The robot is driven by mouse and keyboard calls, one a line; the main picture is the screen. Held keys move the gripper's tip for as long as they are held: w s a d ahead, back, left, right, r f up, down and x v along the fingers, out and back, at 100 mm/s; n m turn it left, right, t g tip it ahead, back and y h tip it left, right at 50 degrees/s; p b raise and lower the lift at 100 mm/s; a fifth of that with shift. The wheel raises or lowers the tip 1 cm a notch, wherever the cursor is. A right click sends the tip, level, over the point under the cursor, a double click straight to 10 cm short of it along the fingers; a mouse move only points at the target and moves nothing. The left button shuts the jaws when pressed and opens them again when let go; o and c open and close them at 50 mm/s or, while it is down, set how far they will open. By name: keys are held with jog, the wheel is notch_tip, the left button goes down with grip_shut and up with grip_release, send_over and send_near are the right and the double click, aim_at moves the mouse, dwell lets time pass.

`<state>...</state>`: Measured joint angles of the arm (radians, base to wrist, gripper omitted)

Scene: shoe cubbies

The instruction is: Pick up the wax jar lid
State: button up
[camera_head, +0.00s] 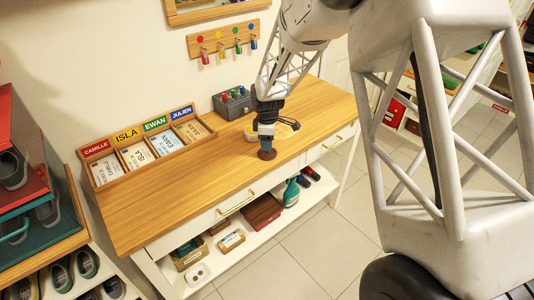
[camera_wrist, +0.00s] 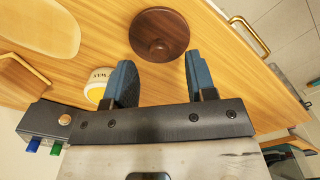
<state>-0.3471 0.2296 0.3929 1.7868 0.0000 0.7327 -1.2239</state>
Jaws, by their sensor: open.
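The wax jar lid is a dark brown round disc with a small knob, lying on the wooden bench top. In the wrist view the lid (camera_wrist: 159,34) lies just beyond the fingertips, roughly centred between them. In the head view the lid (camera_head: 267,155) shows below the fingers near the bench's front edge. My gripper (camera_head: 266,140) points down over it, open, with nothing between its blue fingers (camera_wrist: 160,66). The pale wax jar (camera_wrist: 98,85) stands beside the left finger, partly hidden by it; in the head view the jar (camera_head: 250,133) shows behind the gripper.
A grey box with coloured knobs (camera_head: 233,103) stands at the back of the bench (camera_head: 190,205). A wooden tray of name cards (camera_head: 146,148) is to its left. A pale oval wooden piece (camera_wrist: 38,24) lies at the wrist view's upper left. The bench's left front is clear.

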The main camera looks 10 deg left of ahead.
jog(key=shift+f, duration=1.85)
grip_shut()
